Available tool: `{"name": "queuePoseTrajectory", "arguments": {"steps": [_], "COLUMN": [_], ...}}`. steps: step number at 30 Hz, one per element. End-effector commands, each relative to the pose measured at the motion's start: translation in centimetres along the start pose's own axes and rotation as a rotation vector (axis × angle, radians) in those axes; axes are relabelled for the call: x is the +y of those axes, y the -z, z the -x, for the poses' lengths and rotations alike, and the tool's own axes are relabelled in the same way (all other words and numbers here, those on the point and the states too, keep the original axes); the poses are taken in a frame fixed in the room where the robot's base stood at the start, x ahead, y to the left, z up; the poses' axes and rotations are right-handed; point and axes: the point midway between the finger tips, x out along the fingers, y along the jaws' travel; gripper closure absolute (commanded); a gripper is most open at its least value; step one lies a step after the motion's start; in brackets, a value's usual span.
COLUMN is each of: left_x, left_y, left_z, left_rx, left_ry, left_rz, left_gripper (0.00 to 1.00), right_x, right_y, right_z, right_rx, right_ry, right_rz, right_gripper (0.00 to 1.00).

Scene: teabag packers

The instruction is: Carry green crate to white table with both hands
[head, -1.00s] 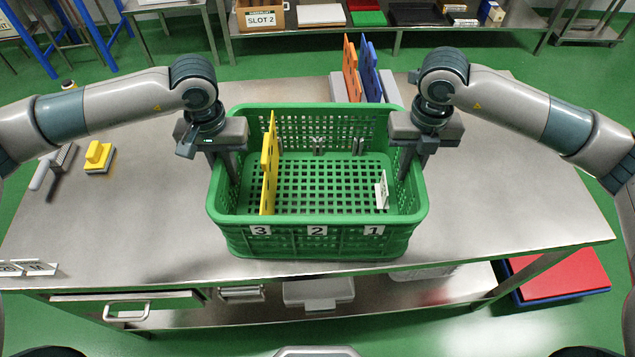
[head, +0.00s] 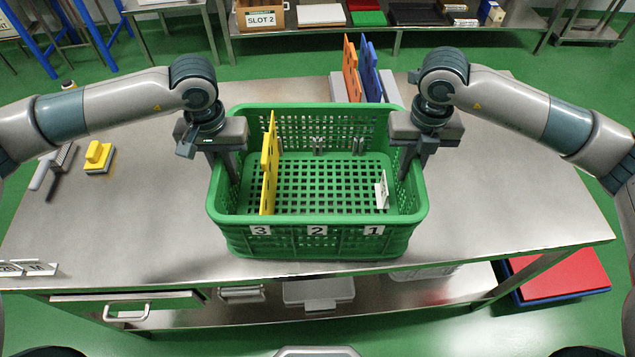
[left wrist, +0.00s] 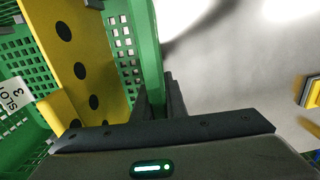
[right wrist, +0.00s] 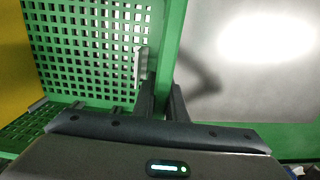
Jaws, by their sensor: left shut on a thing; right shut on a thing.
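The green crate (head: 318,240) is on or just above the steel table in the middle of the head view; I cannot tell if it touches. Its front is marked 3, 2 and 1. A yellow perforated divider (head: 268,165) stands inside at slot 3. My left gripper (head: 229,165) is shut on the crate's left wall, one finger each side, as the left wrist view (left wrist: 158,100) shows. My right gripper (head: 408,160) is shut on the right wall, likewise in the right wrist view (right wrist: 162,95). No white table can be made out with certainty.
The steel table (head: 500,200) is clear to the right. Orange (head: 352,70) and blue (head: 371,70) perforated boards stand behind the crate. A yellow-handled brush (head: 98,157) lies left. A red board (head: 560,275) is low at the right. A shelf table (head: 400,25) stands at the back.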

Motion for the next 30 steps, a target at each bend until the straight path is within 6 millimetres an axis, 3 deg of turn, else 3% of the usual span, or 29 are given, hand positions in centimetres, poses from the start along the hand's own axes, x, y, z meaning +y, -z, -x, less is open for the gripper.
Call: {"name": "queuePoseTrajectory", "arguments": {"steps": [14,30], "left_x": [-0.1,-0.1], "left_y": [0.1,0.1], "left_z": [0.9,4.4], "left_rx": [0.002,0.001], "left_ry": [0.0,0.001], "left_rz": [0.002,0.002], "left_gripper": [1.0,1.0], "right_x": [-0.1,-0.1], "right_y": [-0.1,-0.1], "right_z": [0.9,4.4], "right_rx": [-0.002,-0.001], "right_ry": [0.0,0.001], "right_rz": [-0.001,-0.001], "right_gripper": [1.0,1.0]}}
